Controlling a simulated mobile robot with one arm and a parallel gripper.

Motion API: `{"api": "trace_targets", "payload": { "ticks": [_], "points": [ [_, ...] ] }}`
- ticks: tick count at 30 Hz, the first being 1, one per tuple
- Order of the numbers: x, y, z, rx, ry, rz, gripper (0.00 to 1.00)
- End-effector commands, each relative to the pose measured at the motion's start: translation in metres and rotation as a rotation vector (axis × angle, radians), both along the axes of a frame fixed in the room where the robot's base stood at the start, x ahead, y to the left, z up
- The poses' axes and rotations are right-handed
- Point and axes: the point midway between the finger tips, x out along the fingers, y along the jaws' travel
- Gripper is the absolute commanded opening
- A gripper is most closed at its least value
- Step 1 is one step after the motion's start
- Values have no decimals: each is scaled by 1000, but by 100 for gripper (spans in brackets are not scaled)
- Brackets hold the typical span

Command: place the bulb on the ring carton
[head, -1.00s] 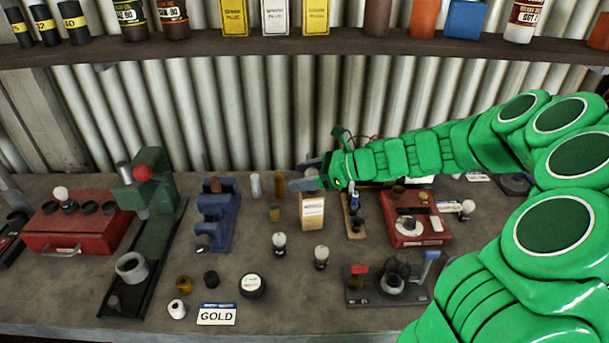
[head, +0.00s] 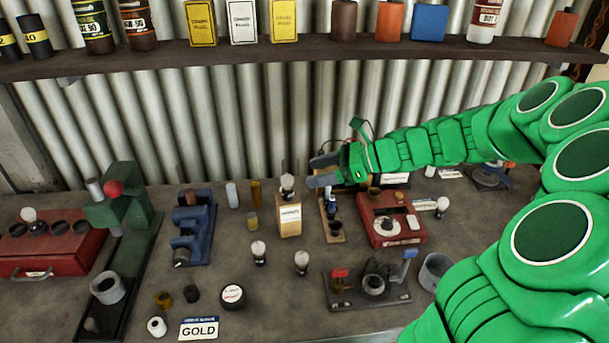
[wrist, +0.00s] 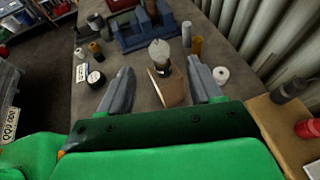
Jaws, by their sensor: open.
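A bulb (head: 288,186) with a clear glass top and dark base stands upright on the tan ring carton (head: 290,220) in the head view. The wrist view also shows the bulb (wrist: 159,52) on the carton (wrist: 168,90), between and beyond the fingertips. My gripper (head: 312,171) is open and empty, just right of the bulb at about its height. In the wrist view the fingers of my gripper (wrist: 160,66) are spread wide, with visible gaps to the bulb.
Two more bulbs (head: 258,252) (head: 301,262) stand on the bench in front of the carton. A blue stepped block (head: 193,230) is to the left and a red device (head: 391,222) to the right. Small cylinders stand behind left. A shelf (head: 300,58) with bottles runs above.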

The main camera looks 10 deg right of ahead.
Motion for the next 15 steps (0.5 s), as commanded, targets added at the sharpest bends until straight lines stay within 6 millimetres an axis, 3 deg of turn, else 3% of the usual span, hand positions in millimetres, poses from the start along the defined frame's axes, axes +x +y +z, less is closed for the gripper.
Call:
{"api": "trace_targets", "payload": {
  "ticks": [9,15],
  "points": [
    [-4,-14,6,0,2,2,64],
    [-19,-1,10,-44,-41,63,64]
  ]
}}
